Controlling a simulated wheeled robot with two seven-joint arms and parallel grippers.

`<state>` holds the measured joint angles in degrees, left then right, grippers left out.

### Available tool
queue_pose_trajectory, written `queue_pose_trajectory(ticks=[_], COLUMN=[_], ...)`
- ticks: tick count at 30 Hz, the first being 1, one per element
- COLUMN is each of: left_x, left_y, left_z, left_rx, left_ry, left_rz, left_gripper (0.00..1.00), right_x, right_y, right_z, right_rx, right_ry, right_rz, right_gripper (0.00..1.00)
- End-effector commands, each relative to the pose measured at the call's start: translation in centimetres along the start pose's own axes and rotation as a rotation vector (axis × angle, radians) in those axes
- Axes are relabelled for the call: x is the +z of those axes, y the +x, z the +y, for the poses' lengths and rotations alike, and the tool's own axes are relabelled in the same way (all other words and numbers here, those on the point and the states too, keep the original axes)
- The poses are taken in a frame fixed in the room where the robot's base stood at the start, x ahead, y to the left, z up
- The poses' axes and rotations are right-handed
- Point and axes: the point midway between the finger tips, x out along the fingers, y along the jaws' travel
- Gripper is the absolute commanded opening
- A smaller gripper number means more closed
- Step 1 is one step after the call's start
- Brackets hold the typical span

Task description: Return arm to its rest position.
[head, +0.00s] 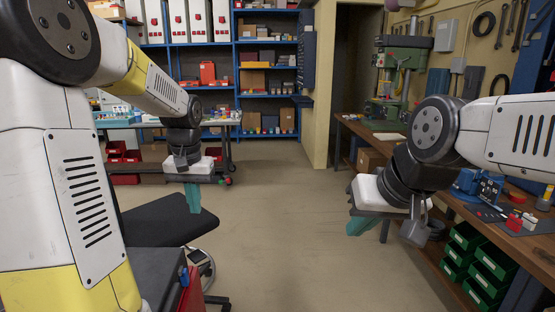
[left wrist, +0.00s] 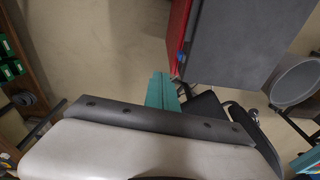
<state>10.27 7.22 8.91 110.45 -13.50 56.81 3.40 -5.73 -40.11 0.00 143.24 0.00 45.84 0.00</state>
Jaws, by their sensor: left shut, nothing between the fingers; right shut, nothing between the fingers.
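My left arm comes in from the left in the head view and reaches forward. Its gripper (head: 193,198) hangs over the black seat of a chair, with the teal fingers together and nothing between them. In the left wrist view the teal fingers (left wrist: 162,92) point away from the white gripper body, closed and empty. My right arm comes in from the right in the head view. Its gripper (head: 362,220) hangs in front of the right workbench, shut and empty, partly hidden behind its white body.
A black chair seat (head: 160,222) is below my left gripper. A grey-topped red cabinet (head: 150,268) stands close by; its top also shows in the left wrist view (left wrist: 245,35). A wooden workbench (head: 470,215) with green bins (head: 490,272) is at right. The middle floor is clear.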

Motion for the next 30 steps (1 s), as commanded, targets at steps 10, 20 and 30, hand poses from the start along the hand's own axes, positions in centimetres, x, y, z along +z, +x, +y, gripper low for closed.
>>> queue_pose_trajectory(ticks=[10,20,30], left_x=[10.9,17.5,18.0], left_y=[-8.0,-8.9,-8.9], left_z=[5.0,7.5,7.7], left_rx=[0.085,0.19,0.199], left_ry=[0.013,0.013,0.014], left_rz=[0.273,0.435,0.447], left_gripper=[0.0,0.0,0.0], right_x=[0.0,0.0,0.0], right_y=[0.0,0.0,0.0], right_z=[0.0,0.0,0.0], right_rx=[0.0,0.0,0.0], right_ry=[0.0,0.0,0.0], right_rz=[0.0,0.0,0.0], right_gripper=[0.0,0.0,0.0])
